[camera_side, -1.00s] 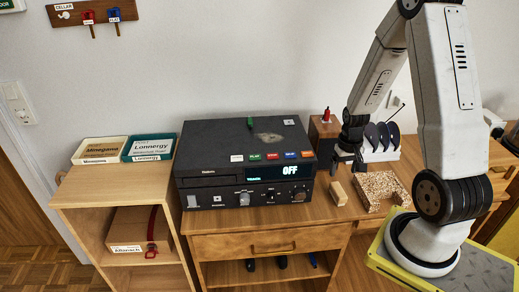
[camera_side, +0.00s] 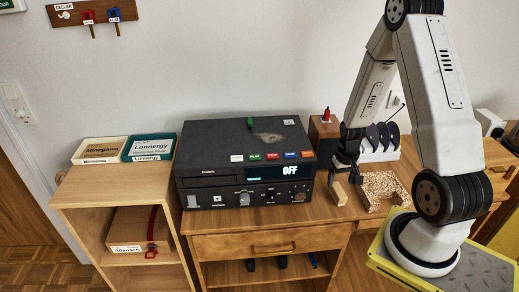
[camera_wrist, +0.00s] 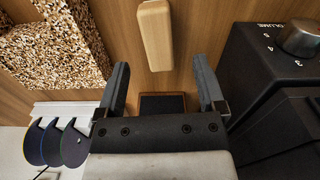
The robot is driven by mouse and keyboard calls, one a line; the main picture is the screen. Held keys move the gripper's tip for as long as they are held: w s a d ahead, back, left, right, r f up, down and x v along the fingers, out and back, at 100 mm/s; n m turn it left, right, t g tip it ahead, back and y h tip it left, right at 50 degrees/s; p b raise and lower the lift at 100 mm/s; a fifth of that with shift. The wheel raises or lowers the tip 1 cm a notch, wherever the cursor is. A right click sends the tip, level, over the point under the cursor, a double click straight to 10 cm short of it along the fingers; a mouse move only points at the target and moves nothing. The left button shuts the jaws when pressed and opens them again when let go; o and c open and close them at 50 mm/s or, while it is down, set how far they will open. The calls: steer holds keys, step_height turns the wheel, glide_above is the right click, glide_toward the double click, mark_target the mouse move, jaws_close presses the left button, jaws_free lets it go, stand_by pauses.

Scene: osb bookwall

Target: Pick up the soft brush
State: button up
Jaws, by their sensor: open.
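A small pale wooden block (camera_side: 338,193) lies on the desk just right of the black player; it also shows in the wrist view (camera_wrist: 155,35). It looks like the back of the soft brush, but no bristles show. My gripper (camera_side: 346,177) is open and empty, low above the desk, just behind and above the block. In the wrist view, its two fingers (camera_wrist: 160,70) are spread apart, and the block lies beyond their tips, roughly in line with the gap. The gripper covers a little of the block's far end in the side view.
The black player (camera_side: 245,165) with knobs stands close left of my gripper, with a grey dusty patch on top. A white rack with dark discs (camera_side: 380,138) and a wooden box (camera_side: 324,131) stand behind.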

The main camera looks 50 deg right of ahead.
mark_target(339, 189)
steer(key=shift+d+f, duration=0.15)
steer(key=shift+f, duration=2.45)
jaws_close()
steer(key=shift+r, duration=0.25)
steer(key=shift+r, duration=4.8)
